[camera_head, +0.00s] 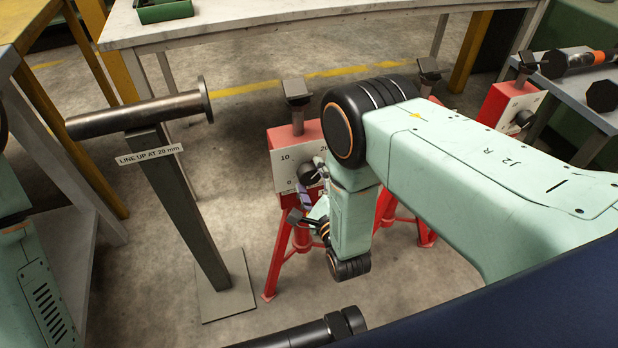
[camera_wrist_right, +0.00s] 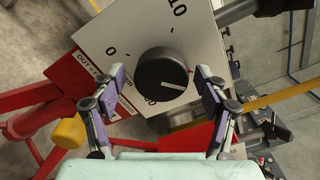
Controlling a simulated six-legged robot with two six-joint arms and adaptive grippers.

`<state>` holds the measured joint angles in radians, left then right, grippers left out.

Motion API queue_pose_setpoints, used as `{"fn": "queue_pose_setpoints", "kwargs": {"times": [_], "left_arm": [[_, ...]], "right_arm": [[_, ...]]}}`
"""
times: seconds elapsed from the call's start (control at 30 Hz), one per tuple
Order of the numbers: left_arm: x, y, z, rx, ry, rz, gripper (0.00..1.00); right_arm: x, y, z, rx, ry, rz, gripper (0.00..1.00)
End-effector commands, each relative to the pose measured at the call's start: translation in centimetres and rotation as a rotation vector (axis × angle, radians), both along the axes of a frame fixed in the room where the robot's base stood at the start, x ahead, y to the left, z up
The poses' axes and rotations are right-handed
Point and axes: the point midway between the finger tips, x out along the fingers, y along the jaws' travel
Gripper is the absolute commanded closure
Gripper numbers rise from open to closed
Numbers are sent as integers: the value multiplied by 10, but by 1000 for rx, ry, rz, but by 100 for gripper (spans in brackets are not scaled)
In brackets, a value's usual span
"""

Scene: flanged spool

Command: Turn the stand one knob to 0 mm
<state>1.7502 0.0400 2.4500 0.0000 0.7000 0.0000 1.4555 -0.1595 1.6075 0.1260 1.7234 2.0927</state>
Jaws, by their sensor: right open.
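A red stand (camera_head: 297,132) with a white dial plate (camera_head: 282,170) stands left of my right arm. Its black round knob (camera_head: 308,172) is partly covered by my right gripper (camera_head: 308,208). In the right wrist view, the knob (camera_wrist_right: 160,72) sits on the plate, with 0 at its left and 10 above. Its white pointer line points to the lower right, away from the 0. My right gripper (camera_wrist_right: 160,86) is open, a finger at each side of the knob. Contact cannot be told. My left gripper is out of view.
A steel bar with an end flange (camera_head: 150,112) lies on a grey post (camera_head: 190,210), labelled LINE UP AT 20 mm. Another red stand (camera_head: 508,108) is at the right. A workbench (camera_head: 260,25) stands behind. A dark cylinder (camera_head: 300,335) crosses the bottom edge.

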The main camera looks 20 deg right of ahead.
Motion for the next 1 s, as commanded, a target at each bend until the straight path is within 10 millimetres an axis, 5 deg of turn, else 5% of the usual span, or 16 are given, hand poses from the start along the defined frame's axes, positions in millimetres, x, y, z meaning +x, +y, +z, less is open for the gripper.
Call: {"fn": "queue_pose_setpoints", "kwargs": {"times": [0.4,1.0], "left_arm": [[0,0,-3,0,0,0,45],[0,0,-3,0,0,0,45]], "right_arm": [[13,1,0,-1,0,0,26],[13,0,0,-1,0,-1,77]]}}
